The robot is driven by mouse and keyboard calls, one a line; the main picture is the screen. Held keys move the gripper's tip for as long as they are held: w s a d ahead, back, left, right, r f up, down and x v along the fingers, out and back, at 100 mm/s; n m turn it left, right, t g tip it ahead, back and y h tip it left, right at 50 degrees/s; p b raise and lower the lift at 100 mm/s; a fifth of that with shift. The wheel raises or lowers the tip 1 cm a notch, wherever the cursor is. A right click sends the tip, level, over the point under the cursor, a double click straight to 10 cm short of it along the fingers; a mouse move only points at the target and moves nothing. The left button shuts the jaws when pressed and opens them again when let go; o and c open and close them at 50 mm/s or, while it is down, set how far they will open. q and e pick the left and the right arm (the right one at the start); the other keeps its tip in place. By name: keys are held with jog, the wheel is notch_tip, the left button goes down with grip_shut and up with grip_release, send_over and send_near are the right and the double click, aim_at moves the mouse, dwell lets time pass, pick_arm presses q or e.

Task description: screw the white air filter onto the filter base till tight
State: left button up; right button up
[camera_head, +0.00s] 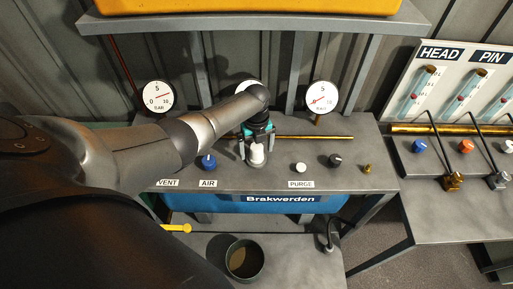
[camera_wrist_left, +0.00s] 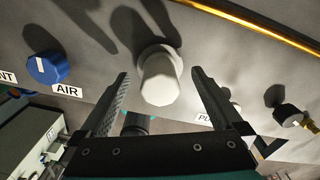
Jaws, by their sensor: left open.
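The white air filter (camera_head: 257,154) stands on the grey bench panel between the AIR and PURGE labels. In the left wrist view the white filter (camera_wrist_left: 160,80) is a pale tapered cylinder on a wider round grey base (camera_wrist_left: 158,52). My left gripper (camera_head: 257,145) is over it, pointing down. Its two fingers (camera_wrist_left: 160,74) are open, one on each side of the filter, with a visible gap on both sides in the wrist view. I cannot tell how tightly the filter sits on its base. My right gripper does not show.
A blue knob (camera_head: 208,162) stands left of the filter; a small white knob (camera_head: 301,168) and a dark knob (camera_head: 335,160) stand right. A brass pipe (camera_head: 310,137) runs behind, below the gauges (camera_head: 320,98). A round container (camera_head: 244,259) is on the lower shelf.

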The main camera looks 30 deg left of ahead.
aim_at(256, 146)
pick_arm(q)
notch_tip(256, 146, up, 12)
jog(key=p, duration=0.1)
dwell(0.6)
